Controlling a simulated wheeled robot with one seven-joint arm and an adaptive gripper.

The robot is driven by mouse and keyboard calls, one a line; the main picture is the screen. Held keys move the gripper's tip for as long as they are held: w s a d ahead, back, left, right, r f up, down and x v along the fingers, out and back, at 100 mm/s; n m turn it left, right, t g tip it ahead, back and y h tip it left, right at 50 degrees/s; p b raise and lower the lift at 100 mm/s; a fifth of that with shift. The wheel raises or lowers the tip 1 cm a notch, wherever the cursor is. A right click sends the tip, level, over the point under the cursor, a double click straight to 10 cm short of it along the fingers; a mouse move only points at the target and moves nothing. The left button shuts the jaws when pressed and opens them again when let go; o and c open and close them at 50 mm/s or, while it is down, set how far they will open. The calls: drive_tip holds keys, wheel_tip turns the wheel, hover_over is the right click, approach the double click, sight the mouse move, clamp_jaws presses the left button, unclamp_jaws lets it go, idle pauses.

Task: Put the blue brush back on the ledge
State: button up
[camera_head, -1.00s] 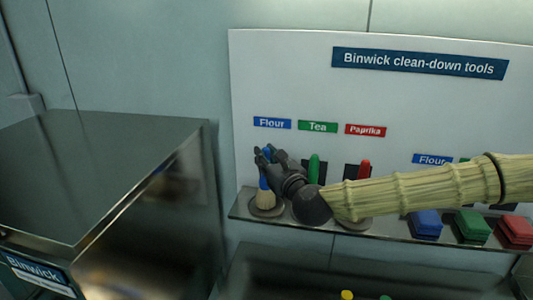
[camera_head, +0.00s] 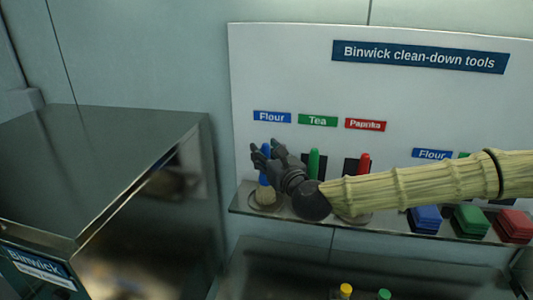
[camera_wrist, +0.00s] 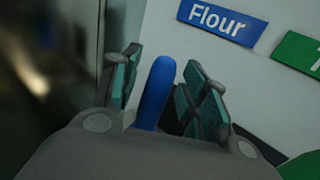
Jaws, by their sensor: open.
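The blue brush (camera_head: 264,183) stands upright on the ledge (camera_head: 330,226) at its left end, under the blue Flour label (camera_head: 272,117). Its pale bristles rest down at a round base on the ledge. My gripper (camera_head: 260,157) is at the brush's handle, with its fingers apart. In the wrist view the blue handle (camera_wrist: 155,92) stands between the two open fingers of my gripper (camera_wrist: 162,85), with a gap on the left side. My gripper hides part of the handle in the head view.
A green-handled brush (camera_head: 314,162) and a red-handled brush (camera_head: 363,164) stand to the right, partly behind my arm. Blue (camera_head: 426,219), green (camera_head: 471,220) and red (camera_head: 514,226) blocks sit further right. A steel cabinet (camera_head: 100,160) stands at the left.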

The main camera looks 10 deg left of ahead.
drive_tip(key=shift+s+d, duration=0.15)
drive_tip(key=b+v, duration=0.4)
drive_tip(key=v, duration=0.7)
drive_tip(key=shift+s+b, duration=0.25)
drive_tip(key=shift+b, duration=0.15)
drive_tip(key=shift+d+r, duration=0.1)
drive_tip(key=shift+d, duration=0.15)
